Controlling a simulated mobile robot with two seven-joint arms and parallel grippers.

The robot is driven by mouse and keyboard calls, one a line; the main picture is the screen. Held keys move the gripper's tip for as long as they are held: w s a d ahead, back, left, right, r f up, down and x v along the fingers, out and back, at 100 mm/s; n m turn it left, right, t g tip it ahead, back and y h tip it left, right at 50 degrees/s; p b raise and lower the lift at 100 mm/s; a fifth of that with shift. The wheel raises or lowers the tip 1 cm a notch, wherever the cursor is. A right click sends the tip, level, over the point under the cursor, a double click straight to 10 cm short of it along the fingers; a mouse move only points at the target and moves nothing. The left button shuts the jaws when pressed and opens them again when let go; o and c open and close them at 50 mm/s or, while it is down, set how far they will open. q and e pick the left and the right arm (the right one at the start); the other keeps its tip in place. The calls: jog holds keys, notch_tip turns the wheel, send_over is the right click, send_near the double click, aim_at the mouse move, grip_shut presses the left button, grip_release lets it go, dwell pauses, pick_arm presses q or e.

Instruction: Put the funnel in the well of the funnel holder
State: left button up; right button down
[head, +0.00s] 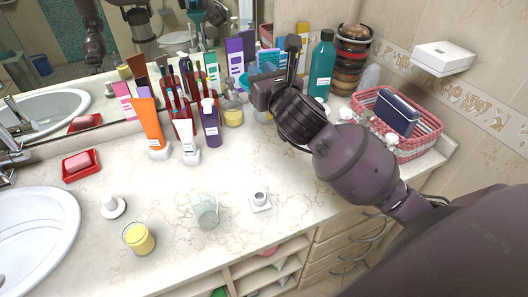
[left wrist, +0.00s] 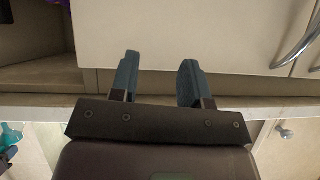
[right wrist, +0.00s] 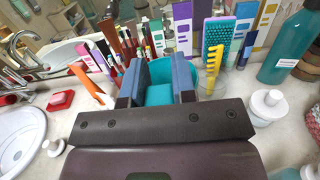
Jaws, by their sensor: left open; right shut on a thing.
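My right gripper (head: 267,93) is at the back of the counter near the mirror. In the right wrist view its two fingers (right wrist: 158,85) are shut on a teal piece (right wrist: 159,95), which appears to be the funnel. Its lower part is hidden behind the gripper. A small white square stand with a short round socket (head: 259,200), which looks like the funnel holder, sits on the front counter, apart from the gripper. My left gripper (left wrist: 158,80) is open and empty, in front of the cabinet below the counter.
Tubes and bottles crowd the back left, with an orange tube (head: 152,125). A clear glass (head: 206,211) and yellow candle (head: 139,238) stand left of the holder. A teal bottle (head: 321,66) and pink basket (head: 416,140) are right. Free counter surrounds the holder.

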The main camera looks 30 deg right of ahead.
jog(key=shift+d+r, duration=0.1)
jog(key=shift+r, duration=0.05)
notch_tip(320, 180, down, 20)
jog(key=b, duration=0.4)
jog(key=shift+r, duration=0.25)
jog(key=shift+f, duration=0.1)
jog(key=c, duration=0.9)
grip_release()
jog(key=shift+c, duration=0.2)
